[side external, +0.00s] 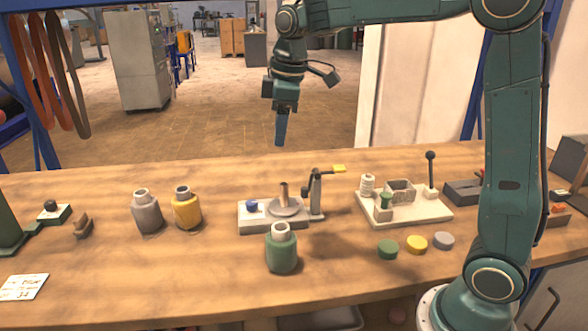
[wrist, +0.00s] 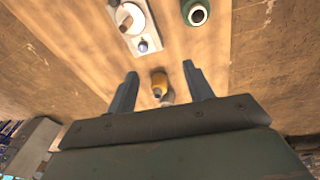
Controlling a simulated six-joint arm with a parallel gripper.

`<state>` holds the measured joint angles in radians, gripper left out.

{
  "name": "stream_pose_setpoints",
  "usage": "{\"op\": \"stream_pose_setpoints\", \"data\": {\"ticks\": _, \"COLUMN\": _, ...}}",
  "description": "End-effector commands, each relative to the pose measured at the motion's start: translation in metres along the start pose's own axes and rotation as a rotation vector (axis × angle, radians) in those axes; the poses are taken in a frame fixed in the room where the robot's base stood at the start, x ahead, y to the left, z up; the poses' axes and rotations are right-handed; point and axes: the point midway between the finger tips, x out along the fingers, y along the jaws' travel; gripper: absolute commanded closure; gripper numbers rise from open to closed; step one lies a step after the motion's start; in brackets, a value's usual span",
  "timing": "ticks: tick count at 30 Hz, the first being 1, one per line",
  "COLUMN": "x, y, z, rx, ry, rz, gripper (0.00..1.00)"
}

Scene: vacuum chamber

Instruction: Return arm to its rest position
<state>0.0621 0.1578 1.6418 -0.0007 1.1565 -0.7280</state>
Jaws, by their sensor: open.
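My gripper (side external: 281,128) hangs well above the far part of the wooden workbench (side external: 120,270), pointing down. In the wrist view my gripper (wrist: 158,82) shows two fingers spread apart with nothing between them at their height. Far below, a yellow bottle (wrist: 159,84) and part of a grey one behind it appear in the gap. In the side view the yellow bottle (side external: 186,208) and the grey bottle (side external: 147,212) stand upright on the bench, left of my gripper. The arm is raised and bent, clear of everything on the bench.
A white fixture (side external: 262,222) with a clamp lever stands mid-bench, a green bottle (side external: 281,250) in front of it. A white tray (side external: 425,210) with a black-knobbed lever stands right. Green (side external: 387,249), yellow (side external: 417,244) and grey (side external: 444,240) discs lie before it. The air around my gripper is free.

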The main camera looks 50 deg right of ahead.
Motion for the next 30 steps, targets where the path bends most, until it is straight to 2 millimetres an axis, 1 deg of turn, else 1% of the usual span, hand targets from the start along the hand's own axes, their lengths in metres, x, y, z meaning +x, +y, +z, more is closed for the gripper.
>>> {"op": "stream_pose_setpoints", "data": {"ticks": 1, "x": -0.008, "y": -0.009, "z": 0.007, "rx": 0.024, "ry": 0.012, "rz": 0.009, "gripper": 0.48}}
{"op": "stream_pose_setpoints", "data": {"ticks": 6, "x": -0.025, "y": -0.035, "z": 0.032, "rx": 0.117, "ry": 0.047, "rz": 0.033, "gripper": 0.48}}
{"op": "stream_pose_setpoints", "data": {"ticks": 12, "x": -0.038, "y": -0.065, "z": 0.062, "rx": 0.227, "ry": 0.092, "rz": 0.057, "gripper": 0.48}}
{"op": "stream_pose_setpoints", "data": {"ticks": 15, "x": -0.041, "y": -0.081, "z": 0.078, "rx": 0.282, "ry": 0.115, "rz": 0.067, "gripper": 0.48}}
{"op": "stream_pose_setpoints", "data": {"ticks": 23, "x": -0.042, "y": -0.12, "z": 0.119, "rx": 0.424, "ry": 0.182, "rz": 0.085, "gripper": 0.48}}
{"op": "stream_pose_setpoints", "data": {"ticks": 30, "x": -0.031, "y": -0.154, "z": 0.156, "rx": 0.552, "ry": 0.244, "rz": 0.093, "gripper": 0.48}}
